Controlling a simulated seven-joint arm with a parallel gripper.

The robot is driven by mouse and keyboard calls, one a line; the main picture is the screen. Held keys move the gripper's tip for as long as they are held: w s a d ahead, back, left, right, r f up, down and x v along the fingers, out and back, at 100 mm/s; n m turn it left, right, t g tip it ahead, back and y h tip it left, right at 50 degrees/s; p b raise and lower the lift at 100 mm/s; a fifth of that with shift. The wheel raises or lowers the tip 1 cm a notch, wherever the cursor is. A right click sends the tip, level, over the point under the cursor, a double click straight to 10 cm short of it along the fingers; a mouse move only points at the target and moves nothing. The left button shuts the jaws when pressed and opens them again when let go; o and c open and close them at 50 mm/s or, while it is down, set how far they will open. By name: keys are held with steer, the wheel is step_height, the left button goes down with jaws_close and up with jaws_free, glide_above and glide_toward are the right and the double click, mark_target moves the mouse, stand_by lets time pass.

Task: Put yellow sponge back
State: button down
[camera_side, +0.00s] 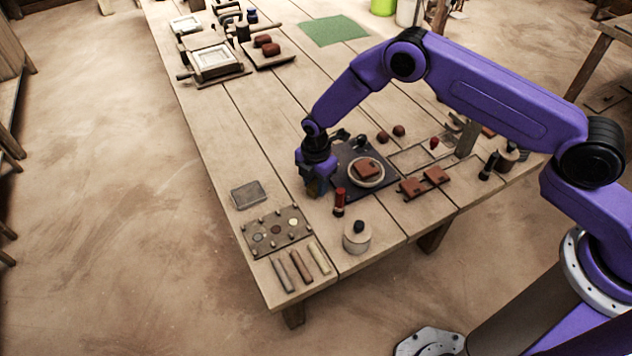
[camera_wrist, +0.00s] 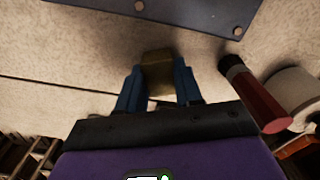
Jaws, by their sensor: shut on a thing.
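My gripper (camera_side: 314,183) is at the left edge of the dark plate, low over the wooden table. In the wrist view its two blue fingers (camera_wrist: 158,88) are shut on the yellow sponge (camera_wrist: 158,66), a dull yellow-brown block. The sponge sticks out beyond the fingertips. In the side view only a small yellowish part of it shows, below the fingers. I cannot tell whether it touches the table. A shallow grey tray (camera_side: 248,195) lies to the left of my gripper.
A red-handled tool (camera_side: 339,202) stands close to my gripper; it also shows in the wrist view (camera_wrist: 255,98). The dark plate (camera_side: 352,189) bears a round dish with a brown tile. A lidded pot (camera_side: 357,237) and a pegged board (camera_side: 276,232) stand nearer the front. Bare planks lie beyond the grey tray.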

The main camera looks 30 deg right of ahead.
mark_target(316, 184)
steer(key=shift+f, duration=0.1)
steer(key=c, duration=0.8)
jaws_free()
steer(key=shift+o, duration=0.2)
step_height(316, 184, up, 12)
